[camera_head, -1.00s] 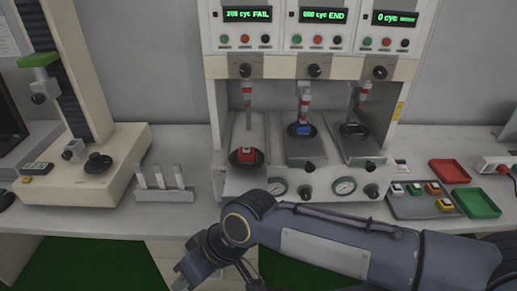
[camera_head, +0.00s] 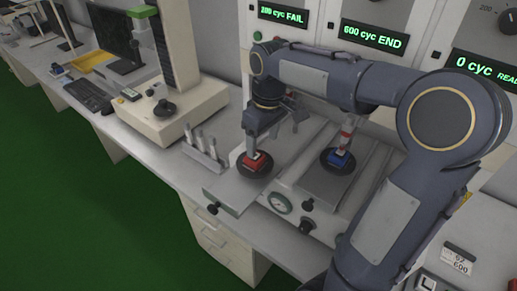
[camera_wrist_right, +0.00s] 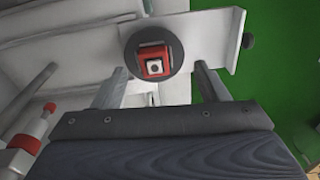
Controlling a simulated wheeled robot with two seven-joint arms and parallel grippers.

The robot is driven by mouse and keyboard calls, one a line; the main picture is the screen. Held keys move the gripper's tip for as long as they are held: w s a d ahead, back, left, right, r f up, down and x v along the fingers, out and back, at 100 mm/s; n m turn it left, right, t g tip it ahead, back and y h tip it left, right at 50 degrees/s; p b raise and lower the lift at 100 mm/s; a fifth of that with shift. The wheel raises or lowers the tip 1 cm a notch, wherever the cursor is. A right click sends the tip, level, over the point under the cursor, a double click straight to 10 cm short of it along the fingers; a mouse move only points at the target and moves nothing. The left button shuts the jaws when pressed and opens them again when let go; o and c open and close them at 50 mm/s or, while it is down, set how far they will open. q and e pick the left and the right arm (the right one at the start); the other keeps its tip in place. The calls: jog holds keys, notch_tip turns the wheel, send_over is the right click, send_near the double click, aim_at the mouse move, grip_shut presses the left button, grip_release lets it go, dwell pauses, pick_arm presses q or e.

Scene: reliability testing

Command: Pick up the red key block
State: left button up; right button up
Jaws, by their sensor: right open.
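The red key block (camera_head: 257,161) sits on a round black holder (camera_head: 244,171) on the left slide plate of the test machine. In the right wrist view the red block (camera_wrist_right: 154,66) shows a pale top with a dark dot, on its black disc. My right gripper (camera_head: 272,140) is above and close to the block in the head view. In the wrist view its two fingers (camera_wrist_right: 163,82) are spread apart, with the block beyond and between them. Nothing is between the fingertips that I can see as held. My left gripper is not in view.
A blue key block (camera_head: 339,158) sits on the neighbouring station under a red-and-white plunger (camera_head: 346,135). A rack of grey cylinders (camera_head: 204,148) stands left of the machine. A beige stand (camera_head: 165,110) is further left.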

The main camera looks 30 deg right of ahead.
aim_at(255, 159)
jog(key=w, duration=0.2)
jog(key=shift+w+n+g+h, duration=0.3)
jog(key=shift+w, duration=0.1)
jog(key=shift+d+f, duration=0.1)
jog(key=shift+f, duration=0.05)
jog(key=f, duration=0.2)
jog(key=f+p, duration=0.1)
jog(key=f, duration=0.4)
jog(key=shift+w+a+f, duration=0.25)
jog(key=shift+w+a, duration=0.05)
jog(key=shift+w, duration=0.05)
jog(key=c, duration=1.1)
